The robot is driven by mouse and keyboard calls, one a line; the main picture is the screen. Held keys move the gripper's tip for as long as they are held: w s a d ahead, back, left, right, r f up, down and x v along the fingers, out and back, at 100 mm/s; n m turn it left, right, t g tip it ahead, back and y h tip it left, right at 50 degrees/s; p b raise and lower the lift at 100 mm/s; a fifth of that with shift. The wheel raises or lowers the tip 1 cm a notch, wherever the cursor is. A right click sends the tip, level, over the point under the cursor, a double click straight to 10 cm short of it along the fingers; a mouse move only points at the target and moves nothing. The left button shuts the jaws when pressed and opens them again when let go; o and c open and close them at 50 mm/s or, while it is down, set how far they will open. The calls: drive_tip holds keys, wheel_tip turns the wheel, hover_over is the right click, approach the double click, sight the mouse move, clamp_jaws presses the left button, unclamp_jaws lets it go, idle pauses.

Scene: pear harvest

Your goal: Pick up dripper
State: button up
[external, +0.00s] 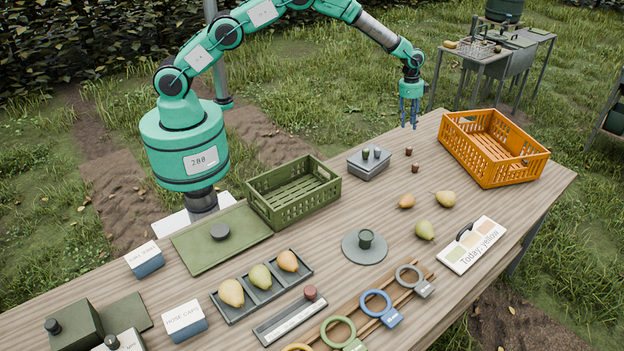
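My gripper (409,124) hangs at the far edge of the table, fingers pointing down. The blue fingers look apart, with nothing seen between them. No part is labelled as a dripper. I cannot tell which is the dripper.
An orange crate (514,150) stands at the right, a green crate (322,181) left of centre. Loose pears (425,230) lie between the orange crate and a round plate (350,254). A pear tray (240,310), colour rings (376,303) and a colour card (484,258) occupy the front.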

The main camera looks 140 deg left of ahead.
sight(409, 148)
drive_tip(key=shift+w+a+f+b, duration=0.1)
drive_tip(key=shift+w+f, duration=0.05)
drive_tip(key=shift+f, duration=1.25)
drive_tip(key=shift+w+f+b, duration=0.15)
drive_tip(key=shift+w+f, duration=0.05)
drive_tip(key=shift+f, duration=1.25)
drive_tip(key=shift+w+a+f+b, duration=0.1)
drive_tip(key=shift+w+f, duration=0.05)
drive_tip(key=shift+f, duration=1.25)
drive_tip(key=shift+f, duration=0.15)
drive_tip(key=shift+w+f, duration=0.25)
drive_tip(key=shift+f, duration=0.95)
drive_tip(key=shift+w+f, duration=0.25)
drive_tip(key=shift+f, duration=0.95)
drive_tip(key=c, duration=0.6)
